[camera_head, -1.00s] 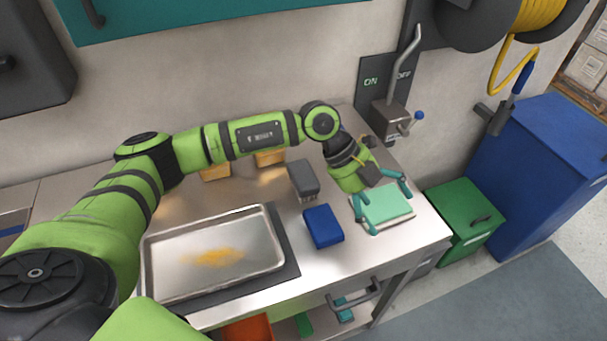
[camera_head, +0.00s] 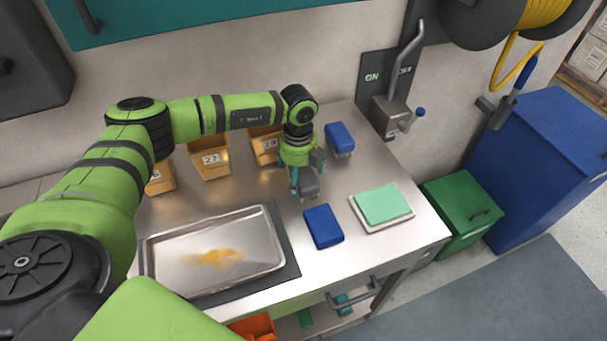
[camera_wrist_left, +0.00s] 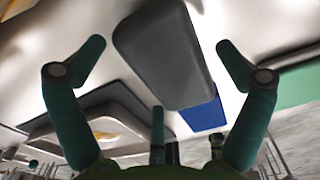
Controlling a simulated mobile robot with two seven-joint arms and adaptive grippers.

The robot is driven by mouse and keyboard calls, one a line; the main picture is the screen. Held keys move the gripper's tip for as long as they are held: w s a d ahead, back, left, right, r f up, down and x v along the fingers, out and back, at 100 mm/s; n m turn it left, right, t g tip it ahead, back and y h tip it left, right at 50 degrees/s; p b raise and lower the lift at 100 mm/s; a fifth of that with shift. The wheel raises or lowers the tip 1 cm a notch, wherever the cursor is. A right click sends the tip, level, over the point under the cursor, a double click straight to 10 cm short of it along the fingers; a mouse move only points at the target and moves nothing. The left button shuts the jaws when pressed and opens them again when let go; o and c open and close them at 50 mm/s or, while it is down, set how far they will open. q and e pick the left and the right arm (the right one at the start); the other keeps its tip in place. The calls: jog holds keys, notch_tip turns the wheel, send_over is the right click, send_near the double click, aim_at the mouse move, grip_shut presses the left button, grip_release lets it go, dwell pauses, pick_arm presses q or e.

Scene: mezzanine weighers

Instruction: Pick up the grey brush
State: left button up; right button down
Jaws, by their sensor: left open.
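The grey brush (camera_head: 308,188) is on the steel table, between the blue block (camera_head: 323,226) and the row of boxes, partly hidden by my left gripper (camera_head: 306,178). In the left wrist view the grey brush (camera_wrist_left: 165,55) shows as a dark rounded block between the fingertips of my left gripper (camera_wrist_left: 160,45). Nothing is held. My right gripper is out of view.
A blue brush (camera_head: 340,139) stands behind to the right. A green sponge on a white tray (camera_head: 400,222) lies at the right. A metal tray (camera_head: 160,285) with yellow powder is at front left.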

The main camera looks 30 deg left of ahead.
aim_at(303, 176)
pick_arm(q)
jog(key=c, duration=1.3)
jog(key=shift+o, duration=0.2)
jog(key=shift+r+b, duration=0.3)
jog(key=r+b, duration=0.1)
jog(key=d+r+b, duration=0.1)
jog(key=r, duration=0.1)
jog(key=shift+r, duration=0.25)
jog(key=d+r+b, duration=0.1)
jog(key=d+r, duration=0.1)
jog(key=d, duration=0.1)
jog(key=s+d+r+b, duration=0.1)
jog(key=d+r+b, duration=0.1)
jog(key=d, duration=0.2)
jog(key=d+r+b, duration=0.1)
jog(key=d+r, duration=0.2)
jog(key=shift+s+d, duration=0.3)
